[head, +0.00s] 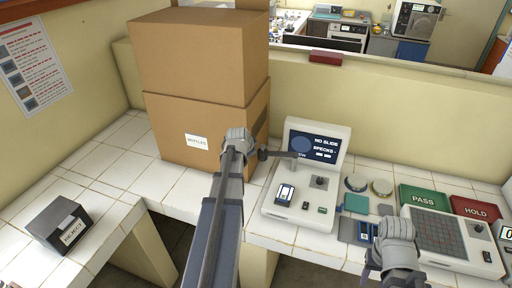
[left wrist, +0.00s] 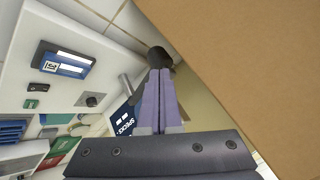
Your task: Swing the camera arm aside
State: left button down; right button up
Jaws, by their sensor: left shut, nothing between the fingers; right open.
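The camera arm (head: 283,154) is a short grey bar with a dark rounded end, in front of the slide reader (head: 318,135) whose screen reads "NO SLIDE". In the left wrist view the dark end of the camera arm (left wrist: 158,56) lies just beyond the fingertips; I cannot tell whether they touch. My left gripper (head: 238,142) is left of the arm, its fingers mostly hidden in the head view. In the left wrist view the left gripper (left wrist: 160,75) is shut and empty. My right gripper (head: 390,262) is open over the counter's front edge at lower right.
Two stacked cardboard boxes (head: 200,55) stand close behind and left of my left gripper. A reject box (head: 60,222) is at left. Green PASS (head: 424,198) and red HOLD (head: 474,207) pads and a gridded panel (head: 438,232) lie at right. The left counter's tiles are mostly clear.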

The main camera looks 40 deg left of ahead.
pick_arm(q)
jog(key=shift+s+a+r+p, duration=0.15)
jog(key=shift+s+r+p, duration=0.4)
jog(key=shift+s+r, duration=0.5)
pick_arm(e)
notch_tip(320, 180, up, 2)
jog(key=shift+r, duration=0.1)
pick_arm(q)
jog(key=s+d+f+g+h+b, duration=0.1)
jog(key=d+f+g+b, duration=0.15)
jog(key=d, duration=0.95)
jog(key=s+d+f+g+h+b, duration=0.15)
jog(key=d+f, duration=0.25)
jog(key=d, duration=0.8)
jog(key=s+d+f+g+b, duration=0.1)
jog(key=s+d+f+g, duration=0.1)
jog(key=s+d, duration=0.6)
jog(key=s+d+f+g+y+b, duration=0.1)
jog(key=s+d+f+b, duration=0.1)
jog(key=s+d, duration=0.5)
jog(key=d+f, duration=0.1)
jog(key=d, duration=0.3)
jog(key=shift+s+d+f+n+g, duration=0.2)
jog(key=shift+s+d+n+g, duration=0.15)
jog(key=shift+s+n+g, duration=0.05)
pick_arm(e)
notch_tip(320, 180, down, 7)
